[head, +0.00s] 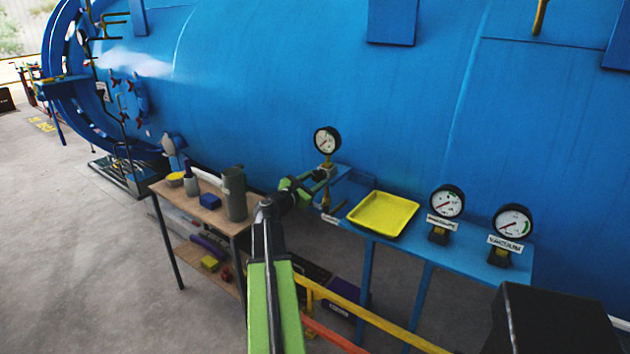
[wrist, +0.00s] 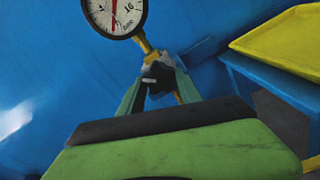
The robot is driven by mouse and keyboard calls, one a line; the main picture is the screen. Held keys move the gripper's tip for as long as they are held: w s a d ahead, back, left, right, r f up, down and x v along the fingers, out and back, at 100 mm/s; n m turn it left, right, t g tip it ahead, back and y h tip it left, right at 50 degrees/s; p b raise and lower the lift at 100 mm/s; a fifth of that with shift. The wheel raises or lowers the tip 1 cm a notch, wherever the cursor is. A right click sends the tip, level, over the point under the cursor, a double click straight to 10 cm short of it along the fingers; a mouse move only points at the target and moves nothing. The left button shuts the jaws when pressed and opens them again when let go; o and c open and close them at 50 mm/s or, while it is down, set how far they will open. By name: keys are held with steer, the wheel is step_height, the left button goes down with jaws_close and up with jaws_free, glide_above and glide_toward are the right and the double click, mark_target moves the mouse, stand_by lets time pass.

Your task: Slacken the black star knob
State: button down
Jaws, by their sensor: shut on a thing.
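The black star knob (wrist: 157,78) shows small in the wrist view, just below a brass fitting (wrist: 147,46) that carries a round white-faced gauge (wrist: 115,8). My gripper (wrist: 159,70) has a finger on each side of the knob and is shut on it. In the head view my gripper (head: 322,180) reaches in from the left, below the same gauge (head: 327,140) and against its brass stem. The knob itself cannot be made out there; the fingers hide it.
A yellow tray (head: 383,214) lies on the blue shelf (head: 472,254) to the right, with two more gauges (head: 447,201) (head: 513,221) beyond it. A small table (head: 178,192) with a grey cylinder (head: 235,193) stands left. The blue vessel (head: 290,70) fills the back.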

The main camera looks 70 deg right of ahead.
steer(key=shift+s+n, duration=0.1)
steer(key=shift+n, duration=0.5)
steer(key=c, duration=0.8)
jaws_free()
steer(key=shift+c, duration=0.2)
steer(key=shift+a, duration=0.1)
steer(key=v, duration=1.7)
steer(key=shift+a, duration=0.1)
